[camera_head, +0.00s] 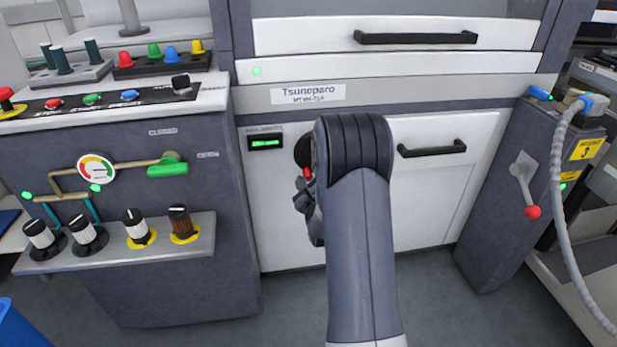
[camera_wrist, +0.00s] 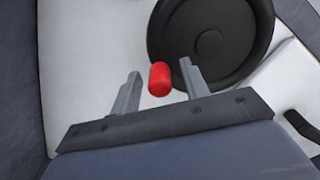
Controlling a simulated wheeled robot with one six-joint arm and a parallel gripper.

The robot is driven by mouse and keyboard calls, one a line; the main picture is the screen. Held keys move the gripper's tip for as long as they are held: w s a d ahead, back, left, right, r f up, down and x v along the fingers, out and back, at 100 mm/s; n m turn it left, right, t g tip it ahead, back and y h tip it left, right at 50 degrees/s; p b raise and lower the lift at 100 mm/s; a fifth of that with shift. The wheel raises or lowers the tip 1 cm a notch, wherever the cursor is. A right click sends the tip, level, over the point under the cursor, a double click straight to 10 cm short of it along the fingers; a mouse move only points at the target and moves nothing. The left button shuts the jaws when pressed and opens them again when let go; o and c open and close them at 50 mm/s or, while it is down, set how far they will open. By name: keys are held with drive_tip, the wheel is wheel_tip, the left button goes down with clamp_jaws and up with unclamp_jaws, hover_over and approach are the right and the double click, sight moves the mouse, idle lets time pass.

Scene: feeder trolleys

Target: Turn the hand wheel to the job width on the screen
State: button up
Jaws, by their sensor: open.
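The black hand wheel (camera_wrist: 212,38) is on the white machine front, with a red knob (camera_wrist: 159,79) near its rim. In the head view the wheel (camera_head: 302,151) is mostly hidden behind my arm, and the red knob (camera_head: 307,173) shows at its lower edge. My gripper (camera_wrist: 158,82) is open, with the knob between its two fingers and a gap visible on each side. In the head view my gripper is largely hidden by my arm. The small green screen (camera_head: 266,142) is left of the wheel; its text is too small to read.
A drawer handle (camera_head: 432,148) is right of my arm. A control cabinet (camera_head: 140,200) with knobs and a green valve lever (camera_head: 168,169) stands at left. A grey post (camera_head: 510,200) with a red-tipped lever (camera_head: 525,185) and a hose (camera_head: 560,190) stands at right.

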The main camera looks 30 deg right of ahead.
drive_tip(key=shift+c, duration=0.2)
clamp_jaws()
drive_tip(key=shift+s+d+f, duration=0.1)
drive_tip(key=shift+d+f, duration=0.05)
idle(0.4)
